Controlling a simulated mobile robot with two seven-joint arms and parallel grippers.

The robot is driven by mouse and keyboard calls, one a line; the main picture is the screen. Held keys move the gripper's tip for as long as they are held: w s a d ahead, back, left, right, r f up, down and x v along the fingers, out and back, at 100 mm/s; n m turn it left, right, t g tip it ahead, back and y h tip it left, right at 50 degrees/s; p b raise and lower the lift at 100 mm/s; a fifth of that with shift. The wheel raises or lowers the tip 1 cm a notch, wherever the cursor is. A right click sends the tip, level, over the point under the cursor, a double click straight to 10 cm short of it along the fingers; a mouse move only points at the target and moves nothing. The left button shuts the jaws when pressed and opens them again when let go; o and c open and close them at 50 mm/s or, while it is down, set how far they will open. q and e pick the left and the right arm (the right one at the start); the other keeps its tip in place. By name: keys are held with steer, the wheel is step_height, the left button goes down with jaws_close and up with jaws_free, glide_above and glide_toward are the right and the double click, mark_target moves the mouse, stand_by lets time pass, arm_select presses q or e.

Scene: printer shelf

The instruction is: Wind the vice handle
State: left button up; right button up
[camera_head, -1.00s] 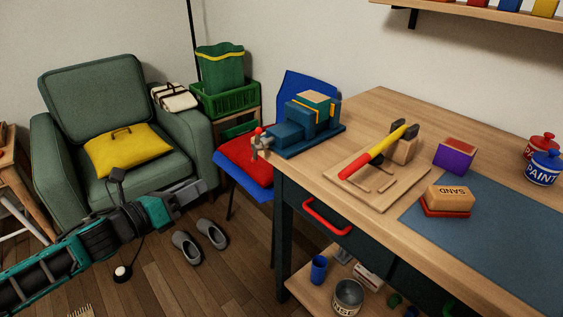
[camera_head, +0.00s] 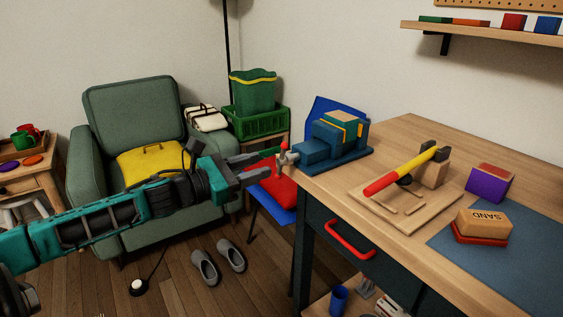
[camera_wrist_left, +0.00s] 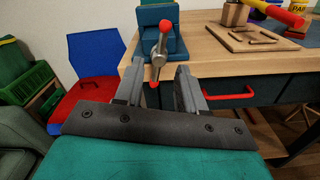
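The blue vice (camera_head: 318,147) sits on the near left corner of the wooden workbench, with a block in yellow and blue between its jaws. Its handle (camera_head: 283,156) is a silver bar with red ball ends. In the left wrist view the handle (camera_wrist_left: 160,50) stands nearly upright, slightly tilted, one red end up and one down. My left gripper (camera_head: 266,164) is open just left of the handle. In the left wrist view its fingers (camera_wrist_left: 160,72) lie on either side of the handle's lower part, with gaps showing. My right gripper is out of view.
On the workbench (camera_head: 408,132) are a wooden board (camera_head: 400,208) with a red-and-yellow-handled tool, a sanding block (camera_head: 484,223) and a purple block (camera_head: 490,184). A blue chair (camera_head: 275,205) with a red cushion stands beside the vice. A green armchair (camera_head: 132,105) is behind my left arm.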

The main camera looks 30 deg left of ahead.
mark_target(279, 159)
arm_select(q)
steer(key=shift+x, duration=3.65)
steer(key=shift+c, duration=0.3)
jaws_close()
